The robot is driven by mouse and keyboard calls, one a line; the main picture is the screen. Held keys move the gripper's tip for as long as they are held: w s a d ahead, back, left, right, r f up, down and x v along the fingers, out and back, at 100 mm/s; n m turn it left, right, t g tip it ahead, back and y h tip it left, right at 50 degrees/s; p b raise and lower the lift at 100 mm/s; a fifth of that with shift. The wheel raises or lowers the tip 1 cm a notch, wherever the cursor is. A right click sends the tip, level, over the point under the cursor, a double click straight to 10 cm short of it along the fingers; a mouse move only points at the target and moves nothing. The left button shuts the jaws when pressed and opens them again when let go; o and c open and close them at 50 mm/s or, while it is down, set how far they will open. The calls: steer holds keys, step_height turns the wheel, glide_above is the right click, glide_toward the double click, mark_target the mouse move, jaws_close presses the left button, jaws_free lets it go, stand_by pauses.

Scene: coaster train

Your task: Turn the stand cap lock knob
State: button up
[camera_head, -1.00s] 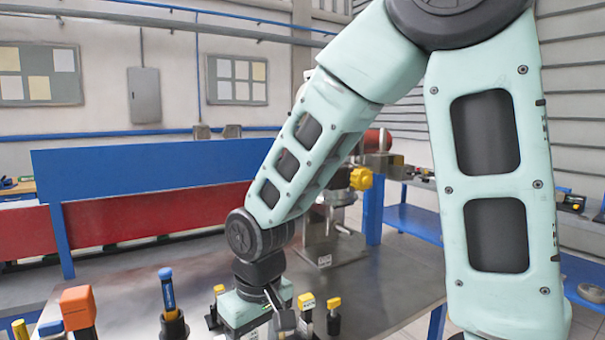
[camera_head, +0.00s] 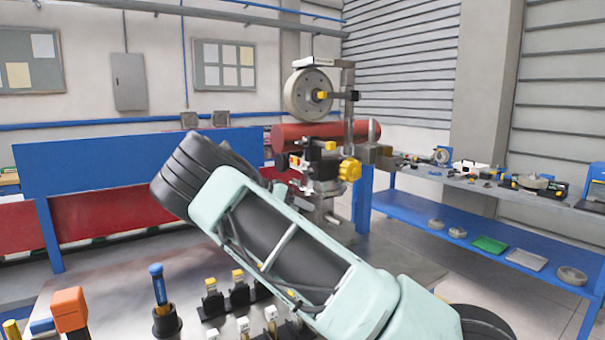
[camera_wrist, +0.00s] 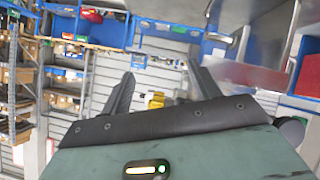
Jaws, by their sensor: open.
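A stand with a round grey wheel (camera_head: 309,93) on top stands at the back of the bench in the head view. A yellow lobed knob (camera_head: 349,170) is on its right side, and a smaller yellow knob (camera_head: 321,96) is at the wheel's centre. I cannot tell which one is the stand cap lock knob. My gripper (camera_wrist: 162,76) is open in the wrist view, its two dark fingers apart with nothing held. Small yellow parts (camera_wrist: 156,99) show between the fingers, but I cannot tell what they are. My arm hides part of the bench in the head view, and I cannot make out my gripper there.
A red cylinder (camera_head: 290,134) lies behind the stand. An orange-topped tool (camera_head: 70,308), a blue-handled tool (camera_head: 157,285) and several yellow-tipped holders (camera_head: 238,278) stand on the front bench. A blue shelf unit (camera_head: 460,228) with parts and trays is at right.

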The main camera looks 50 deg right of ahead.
steer(key=w+a+r+m+h, duration=0.2)
steer(key=w+a+r+h, duration=0.2)
steer(key=w+r, duration=0.15)
steer(key=m+h, duration=0.2)
glide_toward(304, 172)
steer(key=p+x, duration=0.7)
steer(key=x, duration=0.1)
steer(key=shift+s+d+r, duration=0.1)
steer(key=shift+s+d, duration=0.05)
steer(key=shift+d+n, duration=0.3)
steer(key=shift+d, duration=0.15)
steer(key=shift+s, duration=0.1)
steer(key=c, duration=1)
